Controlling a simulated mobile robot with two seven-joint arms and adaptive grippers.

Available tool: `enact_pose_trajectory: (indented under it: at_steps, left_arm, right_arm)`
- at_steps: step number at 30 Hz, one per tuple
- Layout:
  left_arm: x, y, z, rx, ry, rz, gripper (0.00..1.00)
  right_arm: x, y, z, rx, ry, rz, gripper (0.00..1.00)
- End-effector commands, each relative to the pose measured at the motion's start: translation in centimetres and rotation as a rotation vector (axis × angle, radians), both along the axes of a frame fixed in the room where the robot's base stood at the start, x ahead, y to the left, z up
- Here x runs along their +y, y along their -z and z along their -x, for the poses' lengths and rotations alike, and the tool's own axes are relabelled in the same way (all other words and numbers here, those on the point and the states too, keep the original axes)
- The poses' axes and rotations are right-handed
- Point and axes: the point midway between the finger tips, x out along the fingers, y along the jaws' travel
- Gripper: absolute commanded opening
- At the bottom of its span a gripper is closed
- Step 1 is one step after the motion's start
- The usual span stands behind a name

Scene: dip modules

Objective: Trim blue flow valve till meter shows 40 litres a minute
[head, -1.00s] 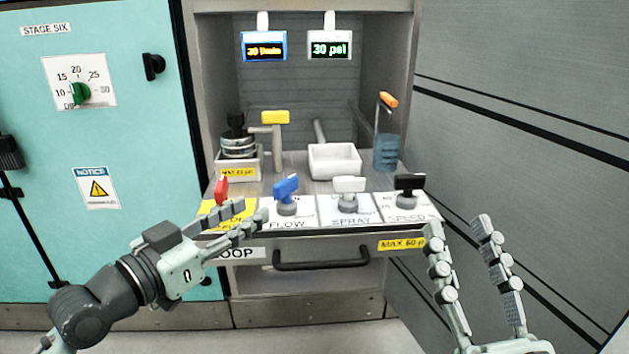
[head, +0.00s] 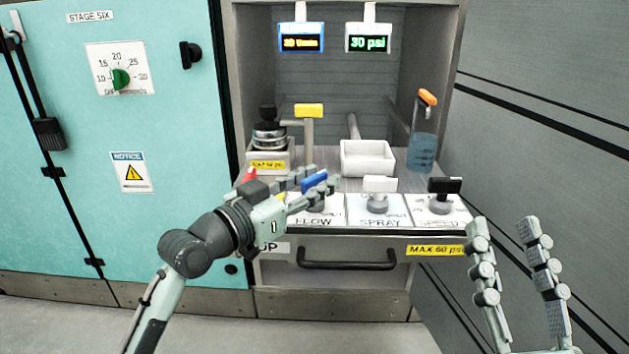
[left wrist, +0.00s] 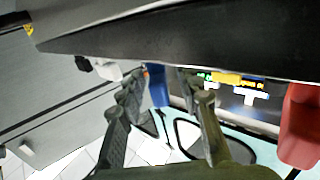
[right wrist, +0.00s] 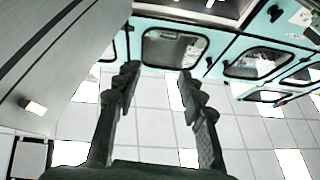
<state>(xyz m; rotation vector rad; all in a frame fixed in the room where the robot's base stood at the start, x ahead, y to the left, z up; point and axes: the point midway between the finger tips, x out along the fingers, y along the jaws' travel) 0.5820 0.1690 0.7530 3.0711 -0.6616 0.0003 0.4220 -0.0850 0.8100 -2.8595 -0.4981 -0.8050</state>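The blue flow valve handle (head: 314,181) stands above the FLOW label on the front panel. My left gripper (head: 322,178) is open, with one finger on each side of the handle. The left wrist view shows the blue handle (left wrist: 158,88) between the two fingertips (left wrist: 160,72), with a small gap visible on the right. Contact cannot be told. The fingers and wrist partly hide the valve's base. The blue-framed flow meter (head: 301,42) appears to read 30 l/min. My right gripper (head: 502,228) is open and empty in front of the bench's right side; its fingers also show apart in the right wrist view (right wrist: 158,72).
A red handle (head: 250,175) is partly hidden left of my left gripper. White spray (head: 379,185) and black speed (head: 445,187) handles stand to the right. A white meter (head: 368,43) reads 30 psi. A drawer handle (head: 347,260) protrudes below the panel.

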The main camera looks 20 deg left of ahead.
Motion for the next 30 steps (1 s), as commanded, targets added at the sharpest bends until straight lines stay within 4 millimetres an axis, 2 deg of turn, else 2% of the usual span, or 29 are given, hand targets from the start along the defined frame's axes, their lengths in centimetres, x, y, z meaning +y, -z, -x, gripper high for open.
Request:
enact_pose_trajectory:
  at_steps: [4, 12, 20, 25, 30]
  left_arm:
    - [0.0, 0.0, 0.0, 0.000, 0.000, 0.000, 0.34]
    - [0.0, 0.0, 0.0, 0.000, 0.000, 0.000, 0.01]
    - [0.0, 0.0, 0.0, 0.001, -0.004, 0.001, 0.00]
    - [0.0, -0.3, 0.0, 0.003, -0.037, 0.003, 0.00]
    - [0.0, -0.3, 0.0, 0.004, -0.086, 0.005, 0.00]
  right_arm:
    - [0.0, 0.0, 0.0, 0.000, 0.000, 0.000, 0.40]
    - [0.0, 0.0, 0.0, 0.000, 0.000, 0.000, 0.40]
    - [0.0, 0.0, -0.1, 0.007, 0.000, 0.004, 0.40]
    - [-0.1, 2.8, -1.7, 0.183, 0.013, 0.084, 0.40]
    - [-0.9, 7.7, -2.9, 0.425, 0.038, 0.187, 0.40]
